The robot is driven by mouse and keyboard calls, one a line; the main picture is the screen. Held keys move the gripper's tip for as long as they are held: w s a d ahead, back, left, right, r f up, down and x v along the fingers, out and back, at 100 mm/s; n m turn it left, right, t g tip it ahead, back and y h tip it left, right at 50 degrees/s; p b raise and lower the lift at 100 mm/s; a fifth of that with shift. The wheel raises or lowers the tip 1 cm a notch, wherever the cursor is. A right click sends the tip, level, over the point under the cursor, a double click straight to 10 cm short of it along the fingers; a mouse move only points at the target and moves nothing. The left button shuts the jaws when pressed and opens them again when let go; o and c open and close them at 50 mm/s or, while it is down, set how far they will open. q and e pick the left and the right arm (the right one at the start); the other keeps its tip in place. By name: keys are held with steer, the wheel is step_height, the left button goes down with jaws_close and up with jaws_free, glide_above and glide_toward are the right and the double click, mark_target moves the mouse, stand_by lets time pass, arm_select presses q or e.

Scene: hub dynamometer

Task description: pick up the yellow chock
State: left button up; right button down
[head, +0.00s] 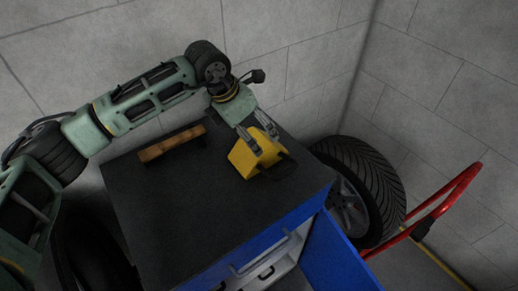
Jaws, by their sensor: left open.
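The yellow chock (248,158) sits on the dark top of the blue cabinet, near its back right side. My left gripper (262,147) reaches down over it from above. Its fingers are open and sit at the chock, one over its face and one towards its right edge. I cannot tell whether the fingers touch it. A dark part or shadow lies at the chock's lower right. My right gripper does not show.
The cabinet top (195,220) is mostly clear. A brown wooden block (171,146) lies on it left of the chock. A wheel with a tyre (365,190) stands right of the cabinet, beside a red tubular frame (445,207). Grey block walls stand close behind. The cabinet's blue door (335,262) is open.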

mark_target(259, 137)
arm_select(q)
steer(key=x, duration=0.1)
steer(key=p+x, duration=0.1)
steer(key=x, duration=0.1)
steer(key=p+x, duration=0.1)
steer(key=shift+w+d+f, duration=0.15)
steer(key=shift+d, duration=0.2)
steer(key=shift+w+d+f+p, duration=0.2)
steer(key=shift+f+p, duration=0.1)
steer(key=shift+f, duration=0.25)
steer(key=c, duration=2)
steer(key=shift+r, duration=0.15)
steer(key=shift+c, duration=0.4)
